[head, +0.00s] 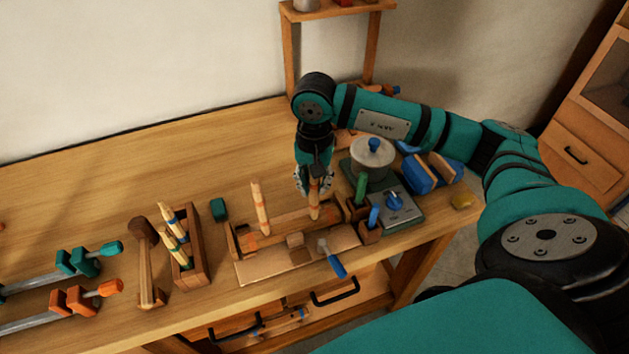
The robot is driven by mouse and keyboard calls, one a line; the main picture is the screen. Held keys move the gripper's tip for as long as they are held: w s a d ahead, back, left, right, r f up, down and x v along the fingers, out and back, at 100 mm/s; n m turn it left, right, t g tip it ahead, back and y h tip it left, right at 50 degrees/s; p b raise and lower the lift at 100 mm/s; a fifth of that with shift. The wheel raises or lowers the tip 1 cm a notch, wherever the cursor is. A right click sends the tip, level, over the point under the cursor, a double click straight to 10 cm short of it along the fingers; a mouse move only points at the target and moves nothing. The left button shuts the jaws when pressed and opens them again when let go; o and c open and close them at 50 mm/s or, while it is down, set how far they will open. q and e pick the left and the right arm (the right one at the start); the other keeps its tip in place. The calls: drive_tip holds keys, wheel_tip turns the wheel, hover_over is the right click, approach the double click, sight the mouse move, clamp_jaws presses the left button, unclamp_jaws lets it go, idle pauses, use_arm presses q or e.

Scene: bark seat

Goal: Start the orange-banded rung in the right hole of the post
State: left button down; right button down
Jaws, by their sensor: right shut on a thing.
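My right gripper (314,183) points down over the right part of the post and is shut on a light wooden rung (314,207). The held rung is upright; I take it as the orange-banded one, though its band is hard to make out. Its lower end is at or just above the post's right end, and I cannot tell whether it is in the hole. The post (284,231) lies lengthwise in a wooden cradle on the bench. Another rung (260,206) stands upright in the post's left part. My left gripper is not in view.
A wooden rack (194,262) with several banded rungs and a mallet (147,262) stand to the left. A blue-handled tool (334,260) lies in front. Grey-green devices (373,155) crowd the right. Clamps (75,300) lie far left. The bench's back left (110,185) is clear.

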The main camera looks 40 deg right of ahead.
drive_tip(key=shift+f, duration=0.1)
drive_tip(key=c, duration=1.1)
unclamp_jaws()
wheel_tip(320, 180, up, 12)
